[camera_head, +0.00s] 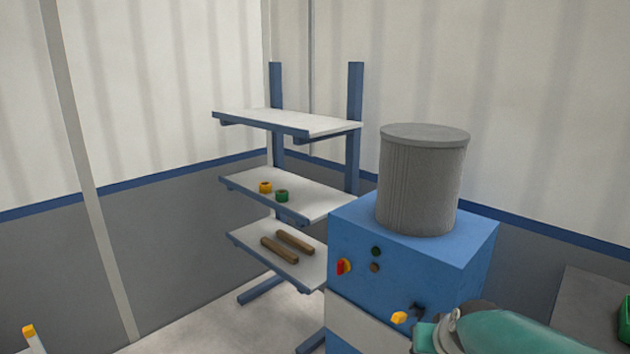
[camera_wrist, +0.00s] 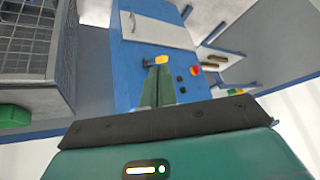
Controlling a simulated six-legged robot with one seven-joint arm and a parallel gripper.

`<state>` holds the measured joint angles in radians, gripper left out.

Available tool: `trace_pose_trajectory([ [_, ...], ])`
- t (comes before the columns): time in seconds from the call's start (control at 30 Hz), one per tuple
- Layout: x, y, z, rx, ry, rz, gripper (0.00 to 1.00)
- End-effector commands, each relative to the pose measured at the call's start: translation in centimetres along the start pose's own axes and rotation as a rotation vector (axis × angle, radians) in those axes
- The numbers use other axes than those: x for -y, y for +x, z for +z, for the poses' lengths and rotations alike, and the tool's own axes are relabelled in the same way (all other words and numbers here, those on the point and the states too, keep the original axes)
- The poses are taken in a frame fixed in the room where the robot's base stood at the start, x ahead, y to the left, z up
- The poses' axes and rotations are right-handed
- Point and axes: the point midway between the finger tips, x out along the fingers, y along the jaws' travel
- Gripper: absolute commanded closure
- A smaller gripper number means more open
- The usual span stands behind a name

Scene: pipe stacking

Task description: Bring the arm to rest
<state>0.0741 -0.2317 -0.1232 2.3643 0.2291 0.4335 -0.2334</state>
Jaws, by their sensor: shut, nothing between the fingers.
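My gripper (camera_head: 424,336) shows at the lower right of the head view, at the end of my green arm, in front of the blue machine (camera_head: 375,255). In the wrist view its two green fingers (camera_wrist: 157,80) are together, with nothing held between them. A small yellow and black piece (camera_wrist: 161,59) shows right by the fingertips; I cannot tell whether it belongs to the machine or to my gripper. The machine's blue face also fills the middle of the wrist view (camera_wrist: 125,75).
A grey ribbed cylinder (camera_head: 420,180) stands on the machine. To its left is a shelf rack (camera_head: 355,120) with orange (camera_head: 265,187) and green (camera_head: 282,196) rings and two brown bars (camera_head: 280,250). A grey mesh crate (camera_wrist: 35,50) and green object (camera_wrist: 14,116) are at the wrist view's left.

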Motion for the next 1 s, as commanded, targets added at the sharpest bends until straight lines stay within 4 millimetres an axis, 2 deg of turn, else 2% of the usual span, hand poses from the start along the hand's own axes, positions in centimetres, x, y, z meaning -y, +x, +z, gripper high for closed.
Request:
trace_pose_trajectory([
  [0.03,1.1,-1.9,0.6,0.001,-0.02,-0.015,1.0],
  [0.2,3.8,-7.2,3.8,0.043,-0.082,-0.034,1.0],
  [0.3,4.7,-9.9,6.1,0.066,-0.113,-0.025,1.0],
  [0.43,5.0,-12.4,8.5,0.088,-0.141,-0.001,1.0],
  [0.6,5.0,-13.7,9.9,0.103,-0.152,0.019,1.0],
  [1.0,5.0,-13.7,10.0,0.104,-0.152,0.02,1.0],
])
